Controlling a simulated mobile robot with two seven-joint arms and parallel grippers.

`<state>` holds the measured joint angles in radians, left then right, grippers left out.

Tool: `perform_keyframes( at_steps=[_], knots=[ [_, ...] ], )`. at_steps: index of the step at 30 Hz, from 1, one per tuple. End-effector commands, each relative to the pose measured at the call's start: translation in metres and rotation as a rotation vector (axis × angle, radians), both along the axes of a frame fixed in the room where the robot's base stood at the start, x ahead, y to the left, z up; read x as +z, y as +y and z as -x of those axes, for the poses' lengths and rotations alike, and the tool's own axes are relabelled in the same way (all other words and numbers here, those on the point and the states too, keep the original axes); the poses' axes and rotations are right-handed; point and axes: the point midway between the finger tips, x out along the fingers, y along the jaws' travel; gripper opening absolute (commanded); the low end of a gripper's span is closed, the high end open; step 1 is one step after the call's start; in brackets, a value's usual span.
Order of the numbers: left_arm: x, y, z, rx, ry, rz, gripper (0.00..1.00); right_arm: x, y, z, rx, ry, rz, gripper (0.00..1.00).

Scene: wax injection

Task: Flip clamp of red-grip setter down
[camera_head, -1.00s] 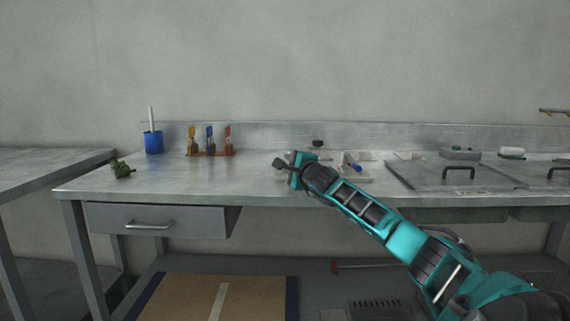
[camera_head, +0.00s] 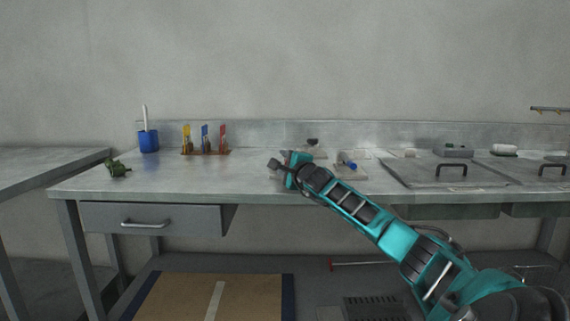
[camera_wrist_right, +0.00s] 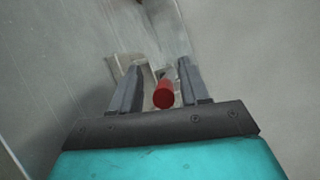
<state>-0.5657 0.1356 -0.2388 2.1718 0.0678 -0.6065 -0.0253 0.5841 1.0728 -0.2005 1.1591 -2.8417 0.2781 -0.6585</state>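The red grip (camera_wrist_right: 163,94) of the setter shows end-on in the right wrist view, between the two fingers of my right gripper (camera_wrist_right: 158,72). The fingers stand apart, with a narrow gap seen on each side of the grip. A pale block-like part lies behind it; the clamp's position cannot be made out. In the head view my right gripper (camera_head: 279,163) is low over the front middle of the bench, and the red grip cannot be seen there. A setter with a blue grip (camera_head: 347,164) lies to its right. My left gripper is out of view.
A rack holds yellow, blue and red items (camera_head: 204,139) left of my gripper. A blue cup (camera_head: 148,141) and a small green object (camera_head: 117,168) stand farther left. Lidded metal tanks (camera_head: 444,172) are on the right. The bench (camera_head: 210,182) is clear left of my gripper.

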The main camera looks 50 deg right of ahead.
Motion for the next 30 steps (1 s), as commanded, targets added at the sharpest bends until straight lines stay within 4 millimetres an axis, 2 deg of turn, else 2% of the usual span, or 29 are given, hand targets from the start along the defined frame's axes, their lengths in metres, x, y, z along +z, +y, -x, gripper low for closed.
perform_keyframes(
  at_steps=[11, 30],
  knots=[
    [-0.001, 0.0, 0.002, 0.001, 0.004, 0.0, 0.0, -0.001, 0.005, 0.008, 0.002, 0.002, -0.001, 0.45],
    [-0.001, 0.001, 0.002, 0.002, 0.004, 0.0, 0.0, -0.001, 0.034, 0.067, 0.001, 0.002, 0.0, 0.45]
  ],
)
